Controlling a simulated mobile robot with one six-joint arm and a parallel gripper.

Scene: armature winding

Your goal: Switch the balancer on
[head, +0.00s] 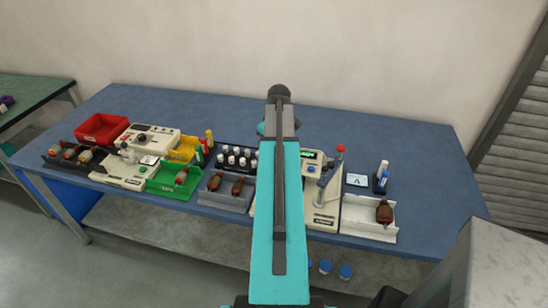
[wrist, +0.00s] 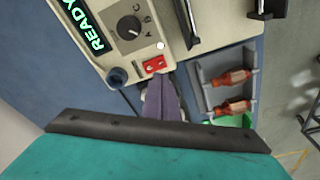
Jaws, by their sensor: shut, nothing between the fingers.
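A beige machine (wrist: 110,60), whose name I cannot read, fills the upper part of the wrist view. Its lit green display (wrist: 84,32) reads READY. It has a black dial (wrist: 129,28), a dark round knob (wrist: 117,76) and a red switch (wrist: 154,65) at its edge. My gripper (wrist: 160,80) is shut and empty, its tip just below the red switch; I cannot tell whether they touch. In the head view the machine's green display (head: 311,155) shows right of my arm, which hides much of it and my gripper.
A grey tray (wrist: 204,92) with brown-red armatures lies beside the machine. On the blue table (head: 400,145) stand a lever with a red knob (head: 340,149), a white tray (head: 366,228), a red bin (head: 101,128) and another beige machine (head: 165,145). The table's back strip is clear.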

